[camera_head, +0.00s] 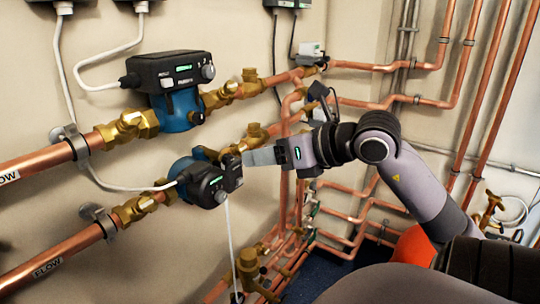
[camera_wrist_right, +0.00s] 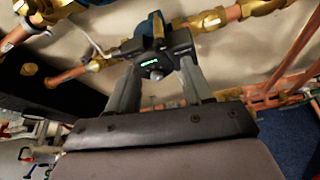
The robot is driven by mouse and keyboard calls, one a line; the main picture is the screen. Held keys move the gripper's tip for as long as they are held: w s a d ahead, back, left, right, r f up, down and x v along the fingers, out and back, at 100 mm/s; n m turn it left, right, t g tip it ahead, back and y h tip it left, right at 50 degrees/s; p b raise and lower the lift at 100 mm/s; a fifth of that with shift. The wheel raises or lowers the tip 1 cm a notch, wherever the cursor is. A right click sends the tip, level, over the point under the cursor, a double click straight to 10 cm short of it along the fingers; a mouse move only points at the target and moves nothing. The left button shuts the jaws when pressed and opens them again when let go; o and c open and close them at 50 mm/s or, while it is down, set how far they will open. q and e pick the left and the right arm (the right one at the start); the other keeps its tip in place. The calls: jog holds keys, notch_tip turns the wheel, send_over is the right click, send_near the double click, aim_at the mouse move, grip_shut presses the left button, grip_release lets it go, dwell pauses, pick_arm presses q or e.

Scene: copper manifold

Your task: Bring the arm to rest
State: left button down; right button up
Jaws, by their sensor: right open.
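My right arm comes in from the right in the head view. Its gripper (camera_head: 258,157) points left at the lower pump (camera_head: 205,182), with the fingertips close to the right side of the pump's black control head. In the right wrist view the two fingers of the gripper (camera_wrist_right: 160,75) are apart, and the pump's control head (camera_wrist_right: 152,62) with a green display shows between and beyond their tips. I cannot tell whether the fingers touch it. My left gripper does not show.
An upper pump (camera_head: 175,80) sits on a copper pipe (camera_head: 40,162) along the wall. Brass valves (camera_head: 250,85) and many copper pipes (camera_head: 365,105) fill the corner behind my arm. A white cable (camera_head: 229,240) hangs below the lower pump. An orange-red object (camera_head: 413,247) stands below my arm.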

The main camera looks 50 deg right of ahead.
jog(key=shift+s+r, duration=0.1)
jog(key=shift+s, duration=0.25)
dwell(0.4)
jog(key=w+a+f+m+t+y+p, duration=0.1)
jog(key=a+f+m+y+p, duration=0.1)
jog(key=a+f+m+y, duration=0.5)
jog(key=s+a+f+m+t+h+p, duration=0.2)
jog(key=f+m+h, duration=0.6)
jog(key=f+m, duration=1.25)
jog(key=s+a+f+m+g+p, duration=0.1)
jog(key=s+a+f+m+g, duration=0.4)
jog(key=a+f, duration=0.4)
jog(key=shift+s+a+f+g+y, duration=0.3)
jog(key=shift+s+a+g+y, duration=0.15)
jog(key=shift+s, duration=0.4)
